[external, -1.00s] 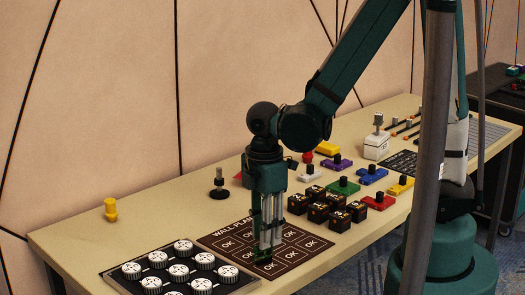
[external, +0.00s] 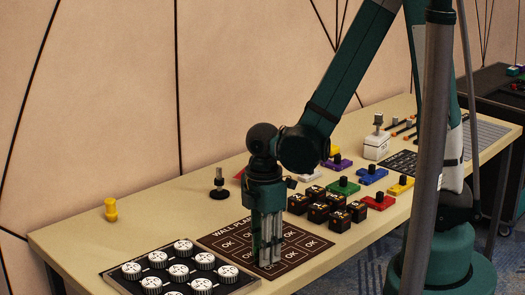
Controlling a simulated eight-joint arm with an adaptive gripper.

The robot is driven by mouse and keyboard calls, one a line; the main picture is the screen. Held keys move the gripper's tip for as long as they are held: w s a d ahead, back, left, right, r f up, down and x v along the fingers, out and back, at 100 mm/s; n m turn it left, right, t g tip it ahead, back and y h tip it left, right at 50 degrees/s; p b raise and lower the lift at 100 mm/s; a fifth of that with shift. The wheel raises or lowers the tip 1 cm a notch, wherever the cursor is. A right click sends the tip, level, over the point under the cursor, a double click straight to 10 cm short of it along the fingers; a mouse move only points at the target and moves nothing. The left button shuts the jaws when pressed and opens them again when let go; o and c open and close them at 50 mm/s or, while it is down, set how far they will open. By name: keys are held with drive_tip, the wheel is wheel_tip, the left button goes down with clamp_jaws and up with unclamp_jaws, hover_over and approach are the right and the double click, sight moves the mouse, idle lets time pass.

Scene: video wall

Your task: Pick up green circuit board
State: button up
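A flat green piece with a black knob on top (external: 343,187) lies on the table, behind the black cubes; it is the only green board-like thing I can make out. My gripper (external: 270,262) points straight down over the dark wall-plan card (external: 305,253), left of and nearer than the green piece. Its fingers look close together and no object shows between them, but their gap is too small to judge. I cannot tell whether the fingertips touch the card.
Several black cubes (external: 318,212) stand right of my gripper. Red (external: 378,201), blue (external: 371,175), yellow (external: 400,186) and purple (external: 338,163) knobbed pieces surround the green one. A tray of white knobs (external: 178,271) lies front left. The table's left part (external: 90,237) is mostly clear.

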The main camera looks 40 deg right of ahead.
idle(0.4)
clamp_jaws()
drive_tip(key=shift+r, duration=0.1)
drive_tip(key=shift+r+p, duration=1.7)
drive_tip(key=shift+r, duration=3.2)
